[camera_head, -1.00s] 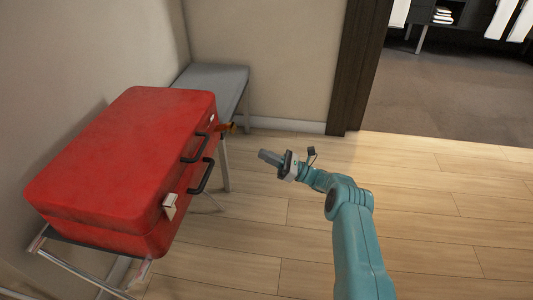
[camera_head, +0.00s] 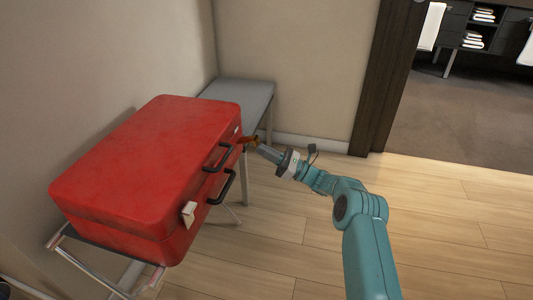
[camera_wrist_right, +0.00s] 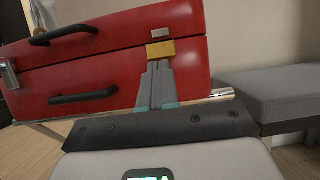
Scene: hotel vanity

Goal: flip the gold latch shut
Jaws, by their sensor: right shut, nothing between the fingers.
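A red suitcase (camera_head: 150,165) lies flat on a stand, with its lid down. It fills the upper left of the right wrist view (camera_wrist_right: 120,60). The gold latch (camera_head: 247,141) sticks out from the suitcase's front at its far end. In the right wrist view the gold latch (camera_wrist_right: 161,50) shows near the lid seam, below a pale plate (camera_wrist_right: 160,33) on the lid. My right gripper (camera_head: 264,149) is shut and empty, its tips at or just under the latch. In the wrist view the fingertips (camera_wrist_right: 157,67) overlap the latch's lower edge; I cannot tell whether they touch.
A silver latch (camera_head: 188,214) sits at the near end of the suitcase front. Two black handles (camera_head: 222,187) project between the latches. A grey bench (camera_head: 240,94) stands behind the suitcase by the wall. The wood floor (camera_head: 290,235) in front is clear.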

